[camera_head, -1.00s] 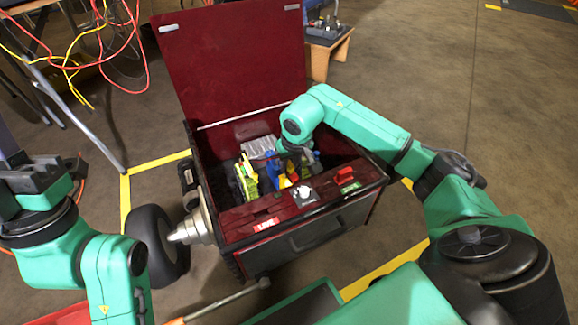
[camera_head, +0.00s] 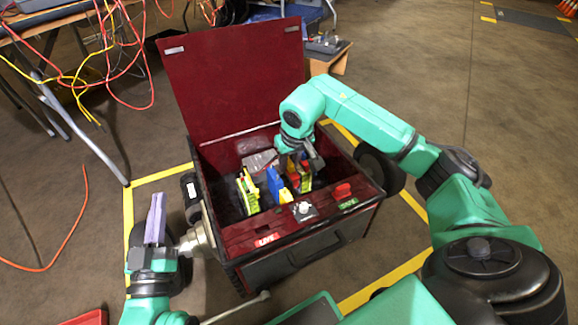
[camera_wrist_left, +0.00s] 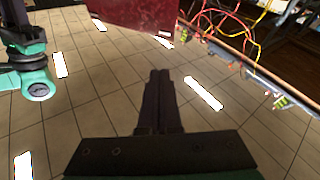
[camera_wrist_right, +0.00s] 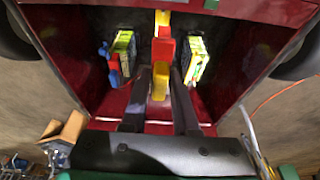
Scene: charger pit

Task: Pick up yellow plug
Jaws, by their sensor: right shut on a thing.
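My right gripper (camera_wrist_right: 161,78) is inside the open dark red box, pointing down. In the right wrist view its fingers are shut on the yellow plug (camera_wrist_right: 160,85), with a red part just beyond it. In the head view the right gripper (camera_head: 312,160) is over the right side of the box interior, and what it holds is partly hidden there. My left gripper (camera_head: 155,218) is shut and empty, left of the box. Its fingers lie together in the left wrist view (camera_wrist_left: 158,90).
The box (camera_head: 300,241) has its lid (camera_head: 235,75) raised behind. Inside are a yellow-green module (camera_head: 247,190) and a blue part (camera_head: 275,182). A red button (camera_head: 342,190) and white knob (camera_head: 304,208) sit on the front panel. Cables (camera_head: 80,65) hang from a table at left.

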